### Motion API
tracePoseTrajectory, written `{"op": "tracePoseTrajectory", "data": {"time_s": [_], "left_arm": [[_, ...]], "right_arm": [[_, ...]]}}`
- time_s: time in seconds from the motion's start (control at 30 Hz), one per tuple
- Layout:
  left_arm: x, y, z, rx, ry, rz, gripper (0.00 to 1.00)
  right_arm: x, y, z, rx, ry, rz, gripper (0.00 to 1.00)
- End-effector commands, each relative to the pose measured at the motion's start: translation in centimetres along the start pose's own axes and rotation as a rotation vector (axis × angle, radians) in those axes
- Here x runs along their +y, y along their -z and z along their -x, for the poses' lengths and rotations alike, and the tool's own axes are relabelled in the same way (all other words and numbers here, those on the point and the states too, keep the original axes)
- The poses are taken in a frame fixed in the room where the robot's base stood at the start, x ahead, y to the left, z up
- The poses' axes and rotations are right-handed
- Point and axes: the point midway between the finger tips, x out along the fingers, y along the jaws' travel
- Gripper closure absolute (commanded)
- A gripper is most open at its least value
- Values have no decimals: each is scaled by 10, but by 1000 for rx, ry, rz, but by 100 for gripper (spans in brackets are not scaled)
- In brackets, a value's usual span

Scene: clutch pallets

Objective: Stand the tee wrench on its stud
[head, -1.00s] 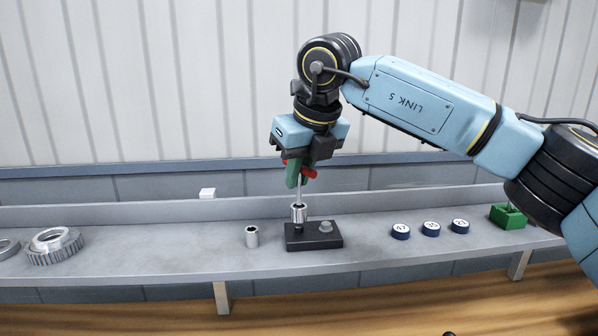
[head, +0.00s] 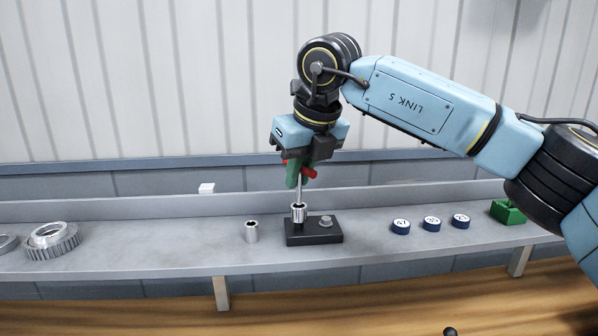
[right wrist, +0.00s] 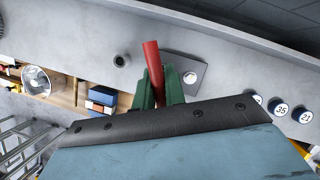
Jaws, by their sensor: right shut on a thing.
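The tee wrench has a red cross handle (head: 310,173), a thin metal shaft and a shiny socket (head: 298,212) at its lower end. It stands about upright. My right gripper (head: 297,176) is shut on its handle with green fingers; the red bar also shows in the right wrist view (right wrist: 153,62). The socket is over the left end of a black block (head: 324,238), and the stud there is hidden. I cannot tell how far the socket sits down on it. A short grey stud (head: 326,221) stands bare on the block's right. My left gripper is out of view.
A loose metal socket (head: 251,231) stands left of the block. Several numbered dark blue discs (head: 431,224) and a green block (head: 507,212) are to the right. A toothed gear ring (head: 52,243) lies at the far left.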

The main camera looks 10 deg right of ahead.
Motion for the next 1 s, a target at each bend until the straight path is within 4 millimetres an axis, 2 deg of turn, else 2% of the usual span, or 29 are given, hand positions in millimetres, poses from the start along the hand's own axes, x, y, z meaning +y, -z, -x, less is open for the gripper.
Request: {"op": "tracePoseTrajectory", "data": {"time_s": [0.47,0.9,0.93,1.0], "left_arm": [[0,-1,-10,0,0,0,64],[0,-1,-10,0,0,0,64],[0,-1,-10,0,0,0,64],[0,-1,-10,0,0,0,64]], "right_arm": [[0,5,-12,-1,0,0,100],[0,5,-12,-1,0,0,100],[0,5,-12,-1,0,0,87],[0,5,-12,-1,0,0,78]]}}
